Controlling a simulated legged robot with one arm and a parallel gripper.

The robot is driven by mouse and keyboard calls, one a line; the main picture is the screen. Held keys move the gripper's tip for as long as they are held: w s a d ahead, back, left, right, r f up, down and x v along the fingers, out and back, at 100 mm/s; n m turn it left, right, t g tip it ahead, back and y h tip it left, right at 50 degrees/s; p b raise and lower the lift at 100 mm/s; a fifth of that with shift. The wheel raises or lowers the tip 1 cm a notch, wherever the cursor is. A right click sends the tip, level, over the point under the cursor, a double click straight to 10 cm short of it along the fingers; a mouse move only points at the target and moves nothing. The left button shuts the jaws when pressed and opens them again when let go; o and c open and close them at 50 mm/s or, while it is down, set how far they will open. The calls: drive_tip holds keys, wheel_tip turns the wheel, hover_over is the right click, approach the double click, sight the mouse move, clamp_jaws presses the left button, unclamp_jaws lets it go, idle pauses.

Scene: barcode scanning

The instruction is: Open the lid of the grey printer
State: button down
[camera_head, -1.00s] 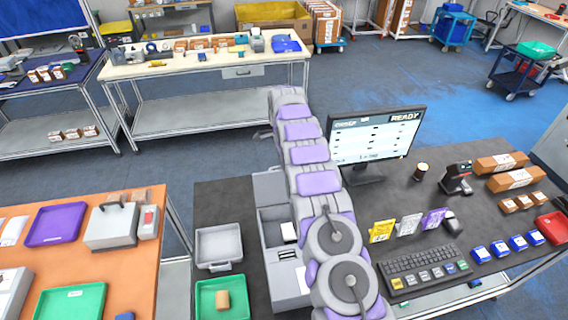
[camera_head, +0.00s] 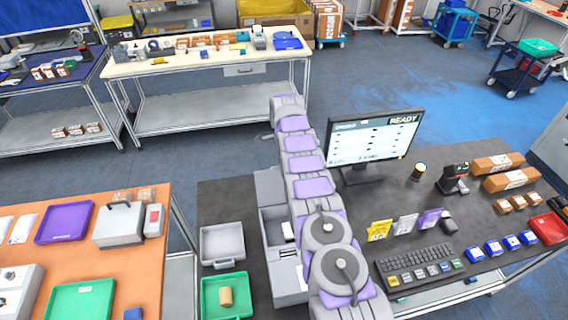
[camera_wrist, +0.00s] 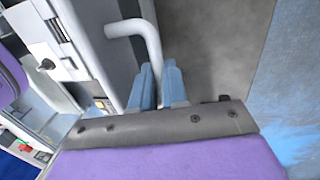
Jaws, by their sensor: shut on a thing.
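The grey printer (camera_head: 289,277) stands on the dark table, partly covered by my arm. Its body is uncovered at the top, with a white piece (camera_head: 288,230) visible inside. The grey lid (camera_head: 268,186) is raised at the far end of the body. In the wrist view, a light grey bent handle (camera_wrist: 135,27) runs from a grey panel (camera_wrist: 98,25) down between my fingers. My gripper (camera_wrist: 158,75) is shut on this handle. In the head view my gripper is hidden behind my arm.
A grey tray (camera_head: 222,261) and a green tray (camera_head: 246,309) lie left of the printer. A monitor (camera_head: 374,138), a keyboard (camera_head: 420,268) and small coloured cards stand to its right. An orange table (camera_head: 140,270) is at left.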

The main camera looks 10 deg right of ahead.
drive_tip(key=shift+s+d+f+p, duration=0.1)
drive_tip(key=shift+s+f+p, duration=0.1)
drive_tip(key=shift+f, duration=0.25)
drive_tip(key=shift+s+d+f+p, duration=0.1)
drive_tip(key=shift+f+p, duration=0.05)
drive_tip(key=shift+f, duration=0.3)
drive_tip(key=c, duration=1.6)
unclamp_jaws()
drive_tip(key=o, duration=0.3)
drive_tip(key=shift+w+d, duration=0.1)
drive_tip(key=shift+w, duration=0.35)
drive_tip(key=shift+o, duration=0.7)
drive_tip(key=shift+w+d+r, duration=0.1)
drive_tip(key=shift+w, duration=0.1)
drive_tip(key=shift+r, duration=0.45)
